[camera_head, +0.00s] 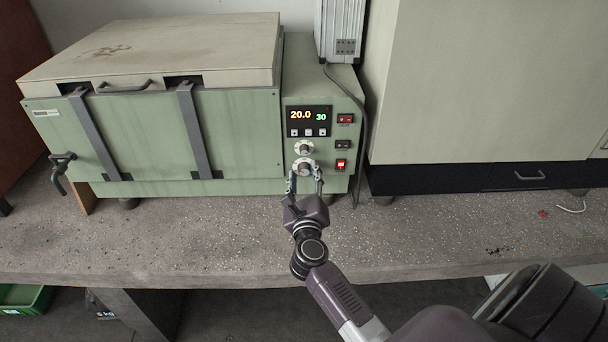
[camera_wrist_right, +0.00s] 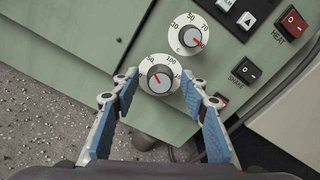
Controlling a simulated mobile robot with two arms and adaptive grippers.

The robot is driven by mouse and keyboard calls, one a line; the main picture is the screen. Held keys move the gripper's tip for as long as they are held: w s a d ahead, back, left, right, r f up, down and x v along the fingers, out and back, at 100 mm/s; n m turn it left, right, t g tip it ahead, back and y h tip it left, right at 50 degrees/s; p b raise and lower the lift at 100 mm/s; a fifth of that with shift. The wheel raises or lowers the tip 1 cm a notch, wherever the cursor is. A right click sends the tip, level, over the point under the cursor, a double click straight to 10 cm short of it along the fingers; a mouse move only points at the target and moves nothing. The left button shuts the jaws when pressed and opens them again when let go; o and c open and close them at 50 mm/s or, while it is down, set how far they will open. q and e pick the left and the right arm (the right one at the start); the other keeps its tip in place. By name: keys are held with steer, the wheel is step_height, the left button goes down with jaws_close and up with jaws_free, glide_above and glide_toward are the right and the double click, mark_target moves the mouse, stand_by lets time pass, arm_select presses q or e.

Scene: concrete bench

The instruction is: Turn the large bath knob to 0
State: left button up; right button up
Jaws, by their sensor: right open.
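The green bath unit (camera_head: 240,150) has two grey knobs on white dials, one above the other, on its front panel. The lower knob (camera_head: 304,169), on a slightly larger-looking dial, also shows in the right wrist view (camera_wrist_right: 160,79). Its dial carries 50 and 100, with other marks partly unreadable, and its red line tilts up-left in that view. The upper knob (camera_head: 304,149) also shows in the right wrist view (camera_wrist_right: 190,37). My right gripper (camera_head: 305,180) is open; its blue-padded fingers (camera_wrist_right: 160,95) stand either side of the lower dial, apart from the knob. My left gripper is out of view.
A display (camera_head: 309,121) reads 20.0 and 30. Switches (camera_head: 342,145) sit right of the knobs, the lowest lit red. A cable (camera_head: 362,130) hangs down the unit's right side. The speckled bench (camera_head: 230,235) is clear in front.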

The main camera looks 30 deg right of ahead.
jaws_close()
steer(key=n+p, duration=0.2)
steer(key=shift+r+p, duration=0.15)
steer(key=shift+p, duration=0.25)
steer(key=n+p, duration=0.3)
steer(key=shift+a+n, duration=0.1)
steer(key=shift+n, duration=0.3)
steer(key=n+p, duration=0.2)
steer(key=n, duration=0.1)
steer(key=shift+f+n+p, duration=0.15)
steer(key=shift+n+p, duration=0.25)
steer(key=shift+n, duration=0.35)
steer(key=shift+f+n+p, duration=0.15)
steer(key=shift+n+p, duration=0.25)
steer(key=shift+n, duration=0.35)
